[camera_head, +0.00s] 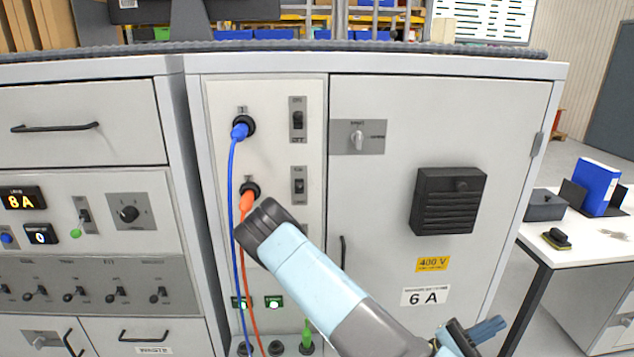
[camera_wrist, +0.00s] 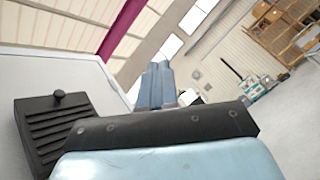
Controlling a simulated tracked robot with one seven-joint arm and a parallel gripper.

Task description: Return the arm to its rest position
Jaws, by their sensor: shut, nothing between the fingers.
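My gripper (camera_head: 492,326) is at the lower right of the head view, in front of the grey cabinet's right edge. Its blue-grey fingers are shut and empty. In the wrist view the fingers (camera_wrist: 157,82) lie close together and stand clear of anything in front of them. My light blue arm is folded, with its dark joint reaching up to the left in front of the orange cable's plug. The arm hides part of the cabinet's socket panel and door.
A blue cable (camera_head: 231,200) and an orange cable (camera_head: 248,285) hang from sockets on the cabinet (camera_head: 385,220). A black vented box (camera_head: 447,201) juts from its door. At right, a white table (camera_head: 580,236) holds a blue binder (camera_head: 596,187) and a black-and-yellow item (camera_head: 557,239).

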